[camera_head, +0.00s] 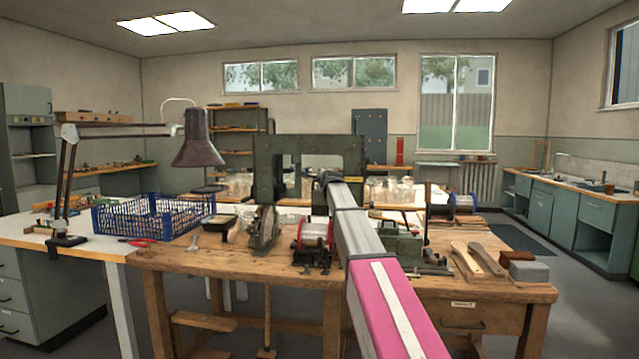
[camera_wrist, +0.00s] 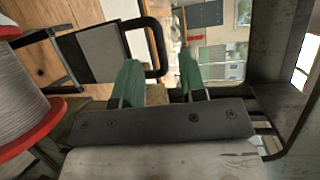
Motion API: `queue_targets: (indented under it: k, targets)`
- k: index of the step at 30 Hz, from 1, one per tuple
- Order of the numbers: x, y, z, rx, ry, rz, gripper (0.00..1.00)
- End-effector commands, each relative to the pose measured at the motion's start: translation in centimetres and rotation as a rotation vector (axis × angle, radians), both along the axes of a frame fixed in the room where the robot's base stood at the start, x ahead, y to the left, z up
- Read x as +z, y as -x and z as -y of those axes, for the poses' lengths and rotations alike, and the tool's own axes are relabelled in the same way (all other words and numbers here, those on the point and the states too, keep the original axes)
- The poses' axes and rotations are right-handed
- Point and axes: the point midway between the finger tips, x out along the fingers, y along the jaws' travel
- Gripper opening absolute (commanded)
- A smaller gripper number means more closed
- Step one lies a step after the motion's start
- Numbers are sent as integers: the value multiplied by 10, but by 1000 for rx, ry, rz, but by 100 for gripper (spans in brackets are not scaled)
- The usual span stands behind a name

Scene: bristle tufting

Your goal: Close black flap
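In the wrist view, a dark grey panel (camera_wrist: 98,52) with a black looped bar (camera_wrist: 155,45) at its right edge stands left of and beyond my fingers; it looks like the black flap, but I cannot tell how far open it is. My gripper (camera_wrist: 160,75) has two green fingers spread apart with a gap between them. The left fingertip overlaps the bar in the picture; I cannot tell whether they touch. In the head view, my arm reaches to the green machine frame (camera_head: 268,165), and the fingers and flap are not clear there.
A red-rimmed spool (camera_wrist: 30,90) of grey wire is close at left in the wrist view. The machine's dark upright (camera_wrist: 275,45) is close at right.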

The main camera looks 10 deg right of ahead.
Motion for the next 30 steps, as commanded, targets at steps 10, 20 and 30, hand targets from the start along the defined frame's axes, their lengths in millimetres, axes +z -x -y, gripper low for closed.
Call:
queue_targets:
  k: [10,20,30]
  targets:
    - [-6,-38,-3,0,1,0,38]
    - [-6,-38,-4,0,0,0,2]
    - [-7,-34,-5,1,-2,1,0]
